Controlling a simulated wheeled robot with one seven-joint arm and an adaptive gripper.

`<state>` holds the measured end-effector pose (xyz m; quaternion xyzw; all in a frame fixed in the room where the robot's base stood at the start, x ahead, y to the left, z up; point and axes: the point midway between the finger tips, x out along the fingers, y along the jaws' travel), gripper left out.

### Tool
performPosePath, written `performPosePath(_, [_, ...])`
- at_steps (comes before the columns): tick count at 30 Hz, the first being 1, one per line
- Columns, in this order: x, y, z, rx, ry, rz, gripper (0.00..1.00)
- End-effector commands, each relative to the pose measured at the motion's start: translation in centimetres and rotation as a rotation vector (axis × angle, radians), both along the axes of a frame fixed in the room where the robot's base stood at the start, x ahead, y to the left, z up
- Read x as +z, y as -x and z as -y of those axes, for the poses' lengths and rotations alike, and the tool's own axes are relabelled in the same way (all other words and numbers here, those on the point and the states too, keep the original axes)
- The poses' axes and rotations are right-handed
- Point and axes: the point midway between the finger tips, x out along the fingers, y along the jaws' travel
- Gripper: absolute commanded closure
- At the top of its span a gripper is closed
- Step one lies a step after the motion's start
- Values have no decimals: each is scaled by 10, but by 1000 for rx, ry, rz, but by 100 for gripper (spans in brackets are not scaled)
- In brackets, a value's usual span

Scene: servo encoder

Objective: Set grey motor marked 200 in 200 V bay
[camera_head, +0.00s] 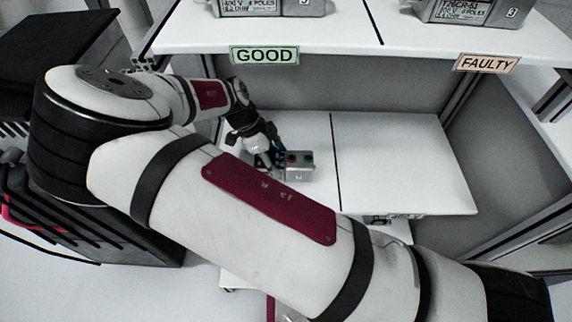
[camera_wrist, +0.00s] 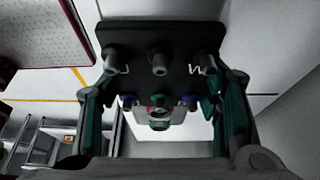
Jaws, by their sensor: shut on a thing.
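In the wrist view, my gripper (camera_wrist: 162,108) is shut on a dark block (camera_wrist: 135,62) that has several round posts and the letters U and W on it. Its teal fingers stand on either side of it. In the head view, my gripper (camera_head: 268,158) is low over the left half of the lower shelf (camera_head: 395,165). A small grey box (camera_head: 298,173) with a red and a green spot is right beside it; I cannot tell whether this is the held thing. No 200 mark is readable. The 200 V bay cannot be told from its label.
Two grey motors stand on the upper shelf (camera_head: 345,30), at the left (camera_head: 270,7) and right (camera_head: 470,10). Its edge carries a GOOD label (camera_head: 264,55) and a FAULTY label (camera_head: 486,64). The lower shelf's right half is clear. My arm hides much of its front edge.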

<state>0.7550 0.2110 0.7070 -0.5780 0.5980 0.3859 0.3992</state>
Motion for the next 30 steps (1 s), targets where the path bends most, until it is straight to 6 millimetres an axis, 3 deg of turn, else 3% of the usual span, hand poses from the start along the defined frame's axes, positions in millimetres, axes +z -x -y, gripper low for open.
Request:
performPosePath(7, [0, -9, -9, 2, 0, 2, 100])
performPosePath(16, [-34, -9, -9, 2, 1, 1, 100])
performPosePath(27, [-36, -8, -9, 1, -1, 2, 100])
performPosePath(28, [-38, -7, -9, 1, -1, 0, 40])
performPosePath(30, [-38, -7, -9, 1, -1, 0, 24])
